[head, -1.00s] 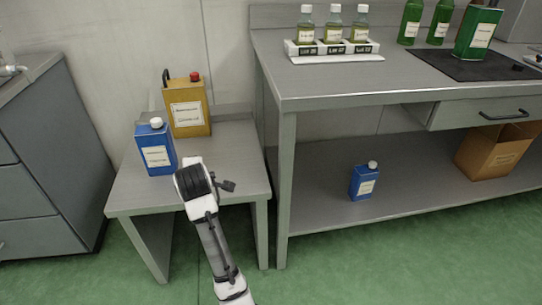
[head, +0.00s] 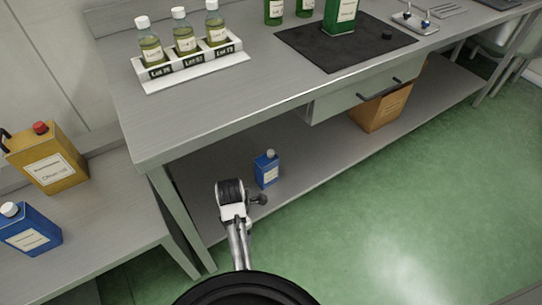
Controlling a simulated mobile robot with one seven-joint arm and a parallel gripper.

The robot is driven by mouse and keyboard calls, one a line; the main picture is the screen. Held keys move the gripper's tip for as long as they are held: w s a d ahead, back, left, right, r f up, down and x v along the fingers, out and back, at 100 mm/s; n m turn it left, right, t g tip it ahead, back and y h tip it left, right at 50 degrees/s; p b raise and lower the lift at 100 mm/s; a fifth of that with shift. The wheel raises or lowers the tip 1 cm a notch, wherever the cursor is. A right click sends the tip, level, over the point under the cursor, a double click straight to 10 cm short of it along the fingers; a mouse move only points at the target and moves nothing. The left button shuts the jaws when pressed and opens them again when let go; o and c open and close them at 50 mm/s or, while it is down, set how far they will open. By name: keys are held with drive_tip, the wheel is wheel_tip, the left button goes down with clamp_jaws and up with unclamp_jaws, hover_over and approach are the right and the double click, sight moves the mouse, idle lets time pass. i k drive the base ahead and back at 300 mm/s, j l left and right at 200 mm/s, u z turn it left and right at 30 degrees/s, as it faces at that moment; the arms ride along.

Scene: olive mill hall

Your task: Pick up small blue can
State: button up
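The small blue can (head: 267,172) stands upright on the lower shelf of the workbench, with a grey cap and a white label. A larger blue can (head: 29,230) with a white cap stands on the low table at the left. My gripper (head: 262,200) is at the end of my arm, which reaches up from the bottom of the picture. In the picture it lies just below and left of the small blue can, with a visible gap. Its fingers are too small and turned away to tell whether they are open.
A yellow can (head: 47,162) stands behind the larger blue can. The workbench top (head: 200,105) overhangs the lower shelf (head: 320,160); its front leg (head: 181,215) stands left of my arm. A cardboard box (head: 381,108) sits farther right on the shelf. Green floor (head: 430,190) is free at right.

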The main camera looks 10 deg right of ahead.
sight(266, 165)
drive_tip(key=i+l, duration=0.85)
drive_tip(key=i, duration=0.25)
